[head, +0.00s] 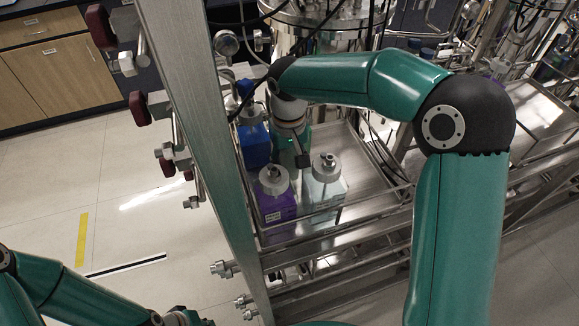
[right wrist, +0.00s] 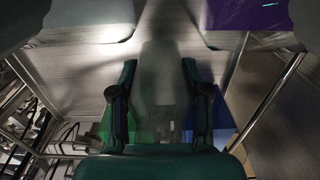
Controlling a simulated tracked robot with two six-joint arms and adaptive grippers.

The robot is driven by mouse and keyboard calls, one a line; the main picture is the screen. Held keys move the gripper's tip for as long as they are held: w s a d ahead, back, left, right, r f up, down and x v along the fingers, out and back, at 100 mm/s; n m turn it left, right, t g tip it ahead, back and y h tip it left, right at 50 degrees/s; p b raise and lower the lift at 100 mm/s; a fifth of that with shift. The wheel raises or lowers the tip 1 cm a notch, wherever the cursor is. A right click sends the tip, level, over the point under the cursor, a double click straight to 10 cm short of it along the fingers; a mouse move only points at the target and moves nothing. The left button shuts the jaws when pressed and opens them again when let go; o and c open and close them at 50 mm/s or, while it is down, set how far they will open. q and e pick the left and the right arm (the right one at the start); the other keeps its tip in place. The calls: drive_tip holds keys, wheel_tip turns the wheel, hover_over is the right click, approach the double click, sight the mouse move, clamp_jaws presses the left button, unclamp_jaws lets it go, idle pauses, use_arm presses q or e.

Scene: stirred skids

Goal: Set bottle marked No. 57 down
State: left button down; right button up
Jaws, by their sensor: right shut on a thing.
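My right gripper (head: 298,152) reaches down over the steel tray at its back row. In the right wrist view its two fingers (right wrist: 160,95) are shut on a pale grey, translucent upright part between them. Green glass or plastic (right wrist: 106,126) shows beside and below the fingers. In the head view a green bottle (head: 304,137) shows around the gripper and is mostly hidden by it.
A blue bottle (head: 255,147) stands left of the right gripper. A purple bottle (head: 277,208) and a clear pale bottle (head: 325,188) stand in front. The steel tray (head: 362,172) is bare to the right. A thick metal post (head: 190,110) stands at left.

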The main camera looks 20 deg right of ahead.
drive_tip(key=shift+f, duration=1.25)
drive_tip(key=shift+f, duration=0.1)
drive_tip(key=o, duration=1.2)
